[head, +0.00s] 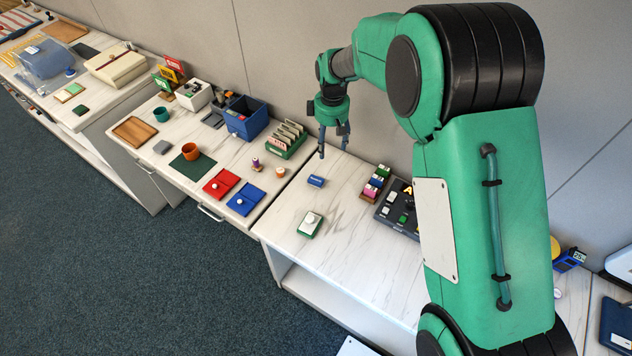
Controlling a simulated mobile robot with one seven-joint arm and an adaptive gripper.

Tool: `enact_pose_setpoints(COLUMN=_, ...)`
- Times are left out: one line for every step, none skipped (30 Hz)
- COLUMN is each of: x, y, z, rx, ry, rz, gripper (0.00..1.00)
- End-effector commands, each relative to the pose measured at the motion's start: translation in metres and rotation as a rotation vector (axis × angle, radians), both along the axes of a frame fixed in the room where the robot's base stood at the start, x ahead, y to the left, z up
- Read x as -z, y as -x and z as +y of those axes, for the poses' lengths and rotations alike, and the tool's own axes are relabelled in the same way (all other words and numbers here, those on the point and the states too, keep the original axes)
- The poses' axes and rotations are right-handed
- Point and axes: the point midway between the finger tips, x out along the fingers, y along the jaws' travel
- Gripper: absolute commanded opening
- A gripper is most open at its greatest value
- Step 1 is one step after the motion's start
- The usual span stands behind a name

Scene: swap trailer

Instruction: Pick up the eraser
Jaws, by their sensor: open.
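A small blue block that looks like the eraser (316,181) lies on the pale marbled counter (345,240), with clear surface around it. My gripper (333,152) hangs with its fingers pointing down, a little behind and to the right of the block in the picture. Its two dark fingers are apart and nothing shows between them. The gripper appears to be above the counter, apart from the block; its exact height is hard to tell.
A green rack with upright cards (287,140) stands left of my gripper. Small coloured blocks (375,183) and a dark button panel (400,205) are to the right. The counter's front right part is bare.

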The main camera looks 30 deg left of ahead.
Motion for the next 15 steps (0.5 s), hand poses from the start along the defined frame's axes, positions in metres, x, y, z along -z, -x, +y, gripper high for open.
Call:
enact_pose_setpoints(x=0.013, y=0.004, z=0.01, rx=-0.023, ry=0.006, rz=0.005, gripper=0.6)
enact_pose_setpoints(x=0.019, y=0.006, z=0.016, rx=-0.036, ry=0.009, rz=0.008, gripper=0.6)
enact_pose_setpoints(x=0.025, y=0.009, z=0.022, rx=-0.051, ry=0.011, rz=0.011, gripper=0.6)
enact_pose_setpoints(x=0.03, y=0.01, z=0.025, rx=-0.06, ry=0.013, rz=0.013, gripper=0.6)
enact_pose_setpoints(x=0.034, y=0.011, z=0.028, rx=-0.068, ry=0.015, rz=0.014, gripper=0.6)
enact_pose_setpoints(x=0.038, y=0.013, z=0.032, rx=-0.077, ry=0.017, rz=0.015, gripper=0.6)
enact_pose_setpoints(x=0.04, y=0.014, z=0.034, rx=-0.082, ry=0.018, rz=0.016, gripper=0.6)
enact_pose_setpoints(x=0.042, y=0.014, z=0.035, rx=-0.087, ry=0.019, rz=0.017, gripper=0.6)
enact_pose_setpoints(x=0.044, y=0.015, z=0.037, rx=-0.091, ry=0.019, rz=0.018, gripper=0.6)
enact_pose_setpoints(x=0.045, y=0.015, z=0.037, rx=-0.093, ry=0.02, rz=0.018, gripper=0.6)
enact_pose_setpoints(x=0.046, y=0.016, z=0.038, rx=-0.094, ry=0.02, rz=0.019, gripper=0.6)
enact_pose_setpoints(x=0.046, y=0.016, z=0.038, rx=-0.095, ry=0.02, rz=0.019, gripper=0.6)
enact_pose_setpoints(x=0.046, y=0.016, z=0.038, rx=-0.095, ry=0.02, rz=0.018, gripper=0.6)
enact_pose_setpoints(x=0.046, y=0.016, z=0.038, rx=-0.095, ry=0.02, rz=0.018, gripper=0.6)
enact_pose_setpoints(x=0.046, y=0.016, z=0.038, rx=-0.094, ry=0.02, rz=0.018, gripper=0.6)
